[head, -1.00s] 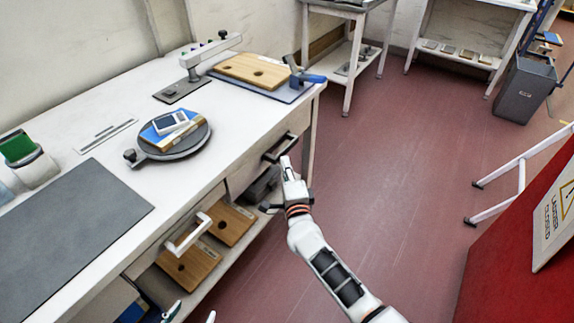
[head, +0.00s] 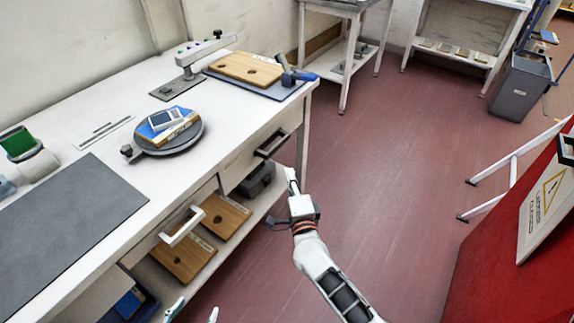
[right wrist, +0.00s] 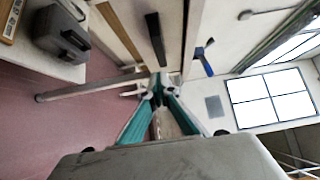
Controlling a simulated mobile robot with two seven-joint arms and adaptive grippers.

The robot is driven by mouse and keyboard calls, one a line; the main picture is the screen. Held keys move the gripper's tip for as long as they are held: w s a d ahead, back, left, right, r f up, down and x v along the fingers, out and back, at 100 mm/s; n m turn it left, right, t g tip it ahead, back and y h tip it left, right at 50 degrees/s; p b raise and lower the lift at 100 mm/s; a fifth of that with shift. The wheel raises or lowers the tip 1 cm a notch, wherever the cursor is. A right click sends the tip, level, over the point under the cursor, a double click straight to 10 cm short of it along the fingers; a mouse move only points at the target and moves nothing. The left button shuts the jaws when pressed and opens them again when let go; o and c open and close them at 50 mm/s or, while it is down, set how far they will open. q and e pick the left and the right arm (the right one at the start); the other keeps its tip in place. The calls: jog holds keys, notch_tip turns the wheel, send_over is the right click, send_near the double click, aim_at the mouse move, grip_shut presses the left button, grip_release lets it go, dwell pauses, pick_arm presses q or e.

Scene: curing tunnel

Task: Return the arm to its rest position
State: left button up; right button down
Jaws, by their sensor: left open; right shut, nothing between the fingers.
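My right arm reaches up from the bottom of the head view, its forearm over the red floor. My right gripper (head: 290,178) is shut and empty, beside the front of the white workbench (head: 222,120) and just below a dark drawer handle (head: 272,143), apart from it as far as I can tell. In the right wrist view its teal fingers (right wrist: 160,92) meet at their tips with nothing between. My left gripper (head: 193,312) shows only as two fingertips set apart at the bottom edge of the head view, open and empty. Most of my left arm is out of view.
A turntable (head: 170,140) carries a blue box and a white device. Wooden boards (head: 184,258) lie on the lower shelf. A red panel (head: 505,245) stands at right. The floor between is clear.

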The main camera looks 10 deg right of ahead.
jog(key=s+d+f+n+g, duration=0.2)
jog(key=s+d+f+n, duration=0.2)
jog(key=s+n, duration=0.3)
jog(key=s+d+f+n+g+y+p, duration=0.1)
jog(key=s+d+f+n+g, duration=0.2)
jog(key=s+n, duration=0.4)
jog(key=s+d+f+n+g, duration=0.2)
jog(key=s+d+f+n, duration=0.3)
jog(key=s, duration=1.2)
jog(key=n, duration=0.2)
jog(key=shift+d+f+n, duration=0.25)
jog(key=shift+f+n, duration=0.05)
jog(key=shift+f, duration=0.1)
